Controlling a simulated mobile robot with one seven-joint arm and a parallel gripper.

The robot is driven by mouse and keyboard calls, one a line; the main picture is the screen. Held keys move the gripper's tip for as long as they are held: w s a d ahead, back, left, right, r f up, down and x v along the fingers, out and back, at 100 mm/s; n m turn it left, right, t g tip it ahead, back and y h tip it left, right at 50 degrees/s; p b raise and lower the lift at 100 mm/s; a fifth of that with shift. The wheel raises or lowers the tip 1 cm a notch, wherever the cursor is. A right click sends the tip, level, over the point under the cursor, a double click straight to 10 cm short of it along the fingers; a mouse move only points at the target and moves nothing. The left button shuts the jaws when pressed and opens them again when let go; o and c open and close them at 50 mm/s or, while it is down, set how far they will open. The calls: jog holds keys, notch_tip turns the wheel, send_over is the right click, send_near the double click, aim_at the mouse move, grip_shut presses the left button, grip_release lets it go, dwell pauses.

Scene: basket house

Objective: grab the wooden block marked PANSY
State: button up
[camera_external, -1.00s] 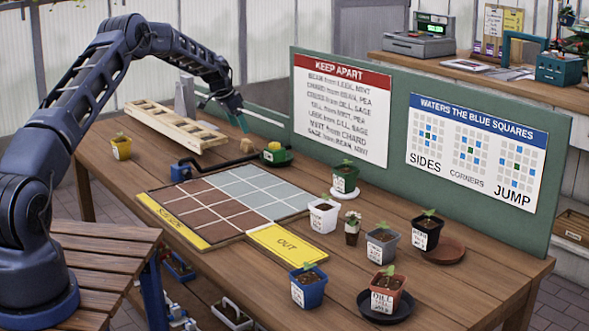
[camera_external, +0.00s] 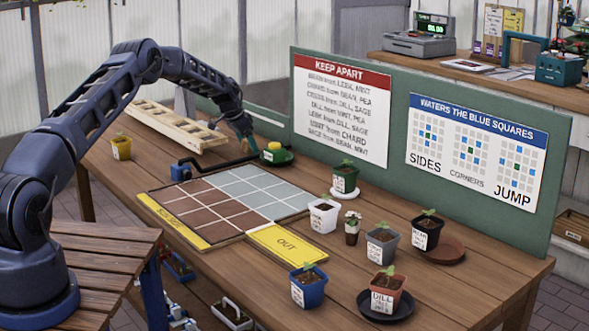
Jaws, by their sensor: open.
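My gripper (camera_external: 251,142) is low over the back of the wooden table, between the wooden rack (camera_external: 165,122) and the green round item with a yellow top (camera_external: 276,156). It points down and is open; its fingers are small in this view. The small tan wooden block at this spot is now mostly or wholly hidden by my gripper. I cannot tell whether the fingers are around it or only in front of it. No PANSY lettering can be read on any block.
A green board (camera_external: 340,160) with posters stands close behind my gripper. A black hose bar (camera_external: 225,162) lies in front. The planting grid (camera_external: 232,205) is nearer, with several potted seedlings to its right. A yellow pot (camera_external: 121,147) stands at the far left.

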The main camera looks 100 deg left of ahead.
jog(key=c, duration=1)
jog(key=shift+c, duration=0.2)
